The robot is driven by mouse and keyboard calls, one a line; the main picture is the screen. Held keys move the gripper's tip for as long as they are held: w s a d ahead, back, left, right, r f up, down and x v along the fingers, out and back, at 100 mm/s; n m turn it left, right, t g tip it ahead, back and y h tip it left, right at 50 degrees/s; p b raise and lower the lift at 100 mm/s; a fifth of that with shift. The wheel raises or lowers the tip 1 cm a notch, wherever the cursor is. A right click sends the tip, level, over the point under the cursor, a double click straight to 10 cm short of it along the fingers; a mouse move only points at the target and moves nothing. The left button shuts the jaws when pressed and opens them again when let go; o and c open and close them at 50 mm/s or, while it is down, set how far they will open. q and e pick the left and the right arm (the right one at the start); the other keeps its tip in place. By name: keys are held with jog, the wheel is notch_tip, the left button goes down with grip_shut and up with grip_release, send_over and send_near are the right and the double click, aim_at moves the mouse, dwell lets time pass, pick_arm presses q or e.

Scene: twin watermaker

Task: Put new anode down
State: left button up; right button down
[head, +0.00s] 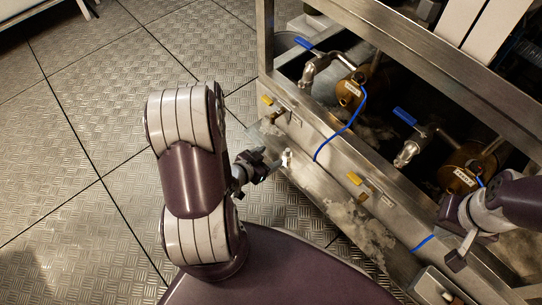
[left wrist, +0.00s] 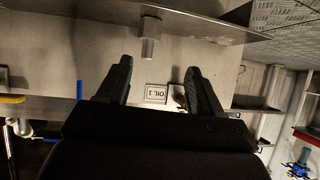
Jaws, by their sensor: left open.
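A small bright metal cylinder, which looks like the anode (head: 287,157), stands on the metal ledge at the foot of the machine frame in the head view. In the left wrist view, the anode (left wrist: 150,38) is a grey stub beyond the fingertips, near the ledge's edge. My left gripper (head: 262,165) is just left of it in the head view, apart from it. Its two fingers (left wrist: 158,75) are spread with nothing between them. My right gripper (head: 456,254) is at the lower right by the frame; its finger gap is not clear.
The steel frame holds two brass-coloured housings (head: 350,90) (head: 460,175) with blue-handled valves (head: 318,46) (head: 405,116). A blue cable (head: 345,128) hangs over the front beam. Yellow-handled taps (head: 354,179) stick out there. An "OIL 1" label (left wrist: 156,94) shows behind my fingers. Floor plates lie clear left.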

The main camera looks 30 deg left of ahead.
pick_arm(q)
jog(key=w+a+r+g+y, duration=0.15)
jog(key=w+r+g, duration=0.4)
jog(key=r, duration=0.55)
jog(key=s+d+r+n+g, duration=0.1)
jog(key=s+d+r+g, duration=0.1)
jog(key=s+d+r, duration=0.3)
jog(key=s+d+r+n+g+y, duration=0.1)
jog(key=s+d+r+g, duration=0.2)
jog(key=s+r, duration=0.7)
jog(key=shift+s+d+r+n, duration=0.3)
jog(key=shift+d+r, duration=0.25)
jog(key=shift+d, duration=0.65)
